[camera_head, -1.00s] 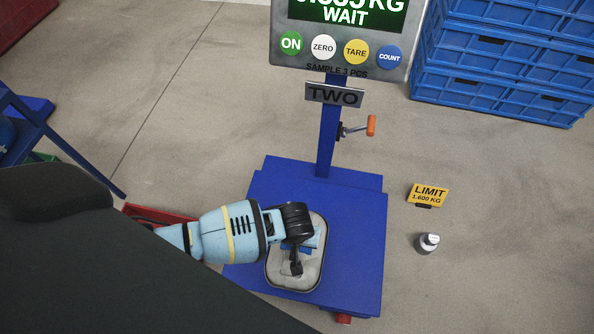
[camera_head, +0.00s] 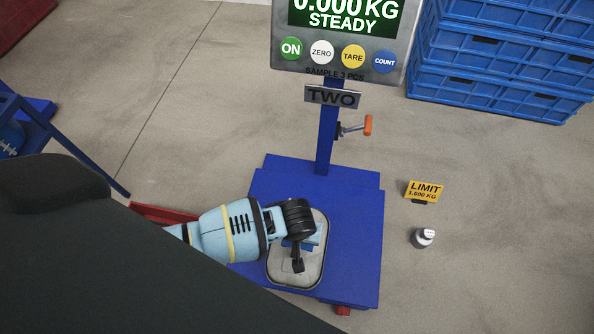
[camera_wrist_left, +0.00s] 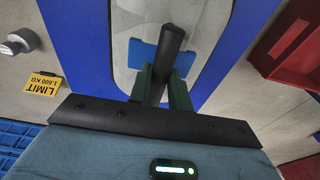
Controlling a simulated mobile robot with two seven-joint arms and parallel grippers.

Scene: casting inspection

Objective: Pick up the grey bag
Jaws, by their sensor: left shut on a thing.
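My left gripper (camera_head: 298,264) reaches in from the left over the scale's blue platform (camera_head: 355,225). Most of this thing is hidden by the fingers and wrist. I cannot make out a grey bag for sure. My right gripper is in neither view.
The scale's display (camera_head: 345,18) reads 0.000 KG STEADY. A post with a TWO sign (camera_head: 332,96) and an orange-handled crank (camera_head: 368,125) rises behind the platform. A yellow LIMIT sign (camera_head: 424,191) and a small weight (camera_head: 423,238) stand right. Blue crates (camera_head: 490,85) fill the back right.

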